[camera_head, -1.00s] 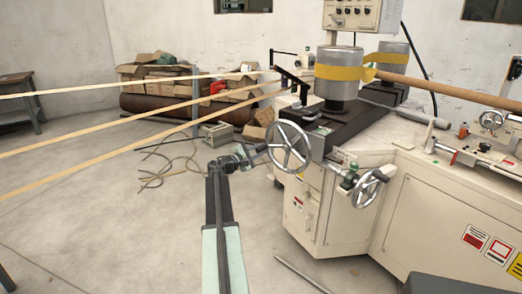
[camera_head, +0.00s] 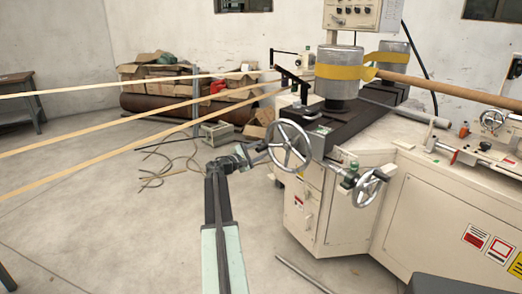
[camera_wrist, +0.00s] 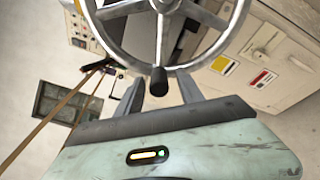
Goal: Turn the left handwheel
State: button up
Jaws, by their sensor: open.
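The left handwheel (camera_head: 289,146) is a grey metal wheel with spokes on the near left corner of the cream machine. Its rim fills the top of the wrist view (camera_wrist: 113,50), and a dark knob handle (camera_wrist: 158,81) hangs at the rim's lower edge. My gripper (camera_head: 259,151) is just left of the wheel in the head view. In the wrist view my gripper (camera_wrist: 160,88) is open, with one finger on each side of the knob. Whether the fingers touch the knob cannot be told.
A second handwheel (camera_head: 369,187) is mounted lower and to the right on the machine. Tan strips (camera_head: 130,138) run from the left toward metal drums (camera_head: 339,76). Cardboard boxes (camera_head: 160,72) stand at the back. The floor left of my arm is mostly clear.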

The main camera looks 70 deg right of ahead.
jog(key=v, duration=0.6)
jog(key=shift+w+a, duration=0.1)
jog(key=shift+a, duration=0.3)
